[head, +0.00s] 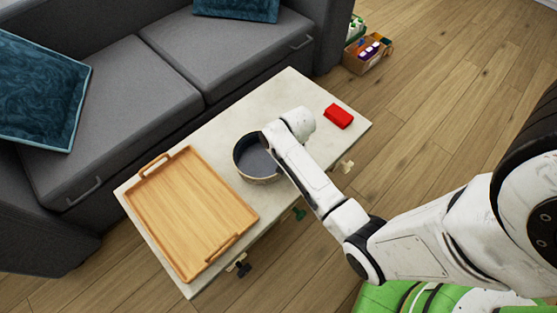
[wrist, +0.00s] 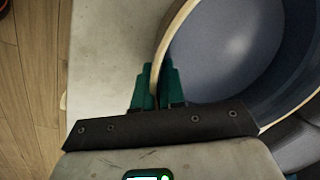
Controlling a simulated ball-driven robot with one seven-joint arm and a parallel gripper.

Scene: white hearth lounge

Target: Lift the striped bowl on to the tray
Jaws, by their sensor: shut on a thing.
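The striped bowl (head: 247,168) is on the pale table, right of the wooden tray, with a dark grey inside and a light rim. In the wrist view the bowl (wrist: 235,60) fills the upper right. My gripper (wrist: 157,85) has its green fingers on either side of the bowl's wall, one inside and one outside, shut on the rim. In the head view the fingers are hidden behind my arm. The wooden tray (head: 140,201) lies empty at the left end of the table, with a handle at each end. I cannot tell whether the bowl touches the table.
A red block (head: 339,116) lies on the table (head: 299,88) at its right end. A grey sofa (head: 120,90) runs along the table's far side. A box of items (head: 367,55) stands on the wooden floor at the back.

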